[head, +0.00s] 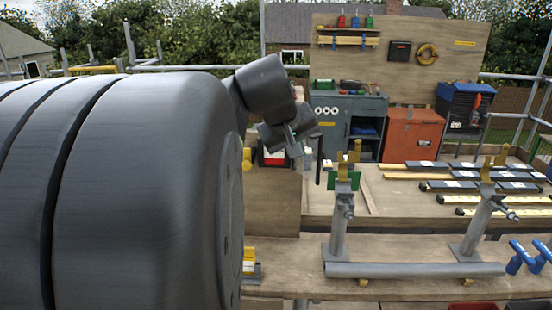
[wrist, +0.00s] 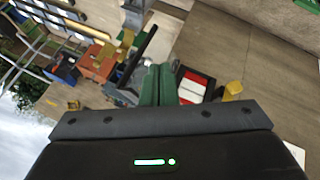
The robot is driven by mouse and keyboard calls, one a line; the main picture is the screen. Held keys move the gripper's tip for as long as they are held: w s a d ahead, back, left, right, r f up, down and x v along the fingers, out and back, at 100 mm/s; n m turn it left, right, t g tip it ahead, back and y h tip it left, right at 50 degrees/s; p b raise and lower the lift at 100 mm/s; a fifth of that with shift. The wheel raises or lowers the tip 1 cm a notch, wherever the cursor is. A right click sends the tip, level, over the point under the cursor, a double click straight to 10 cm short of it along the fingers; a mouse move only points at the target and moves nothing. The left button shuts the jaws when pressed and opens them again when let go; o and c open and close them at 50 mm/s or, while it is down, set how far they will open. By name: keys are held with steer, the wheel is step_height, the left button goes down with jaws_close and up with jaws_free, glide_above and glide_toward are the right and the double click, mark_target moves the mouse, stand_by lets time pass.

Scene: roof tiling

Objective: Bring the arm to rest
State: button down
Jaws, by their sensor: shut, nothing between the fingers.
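My arm reaches across the left of the head view as a large dark grey shape and hides much of that side. My gripper (head: 293,148) hangs at its far end, in the air in front of the wooden bench and tilted downward. In the wrist view my gripper (wrist: 158,72) shows two green fingers side by side, shut with nothing held between them. The fingers look clear of the things behind them, though their distance from those things is hard to tell.
A grey stand with upright posts (head: 338,230) is on the front plank, right of my gripper. Dark and yellow strips (head: 480,185) lie on the deck behind. A grey cabinet (head: 345,110) and an orange cabinet (head: 411,134) stand at the back. Blue-handled tools (head: 520,257) are at right.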

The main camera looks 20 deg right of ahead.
steer(key=shift+v, duration=1.8)
steer(key=shift+s+d, duration=0.1)
steer(key=shift+s, duration=0.1)
steer(key=shift+f, duration=0.1)
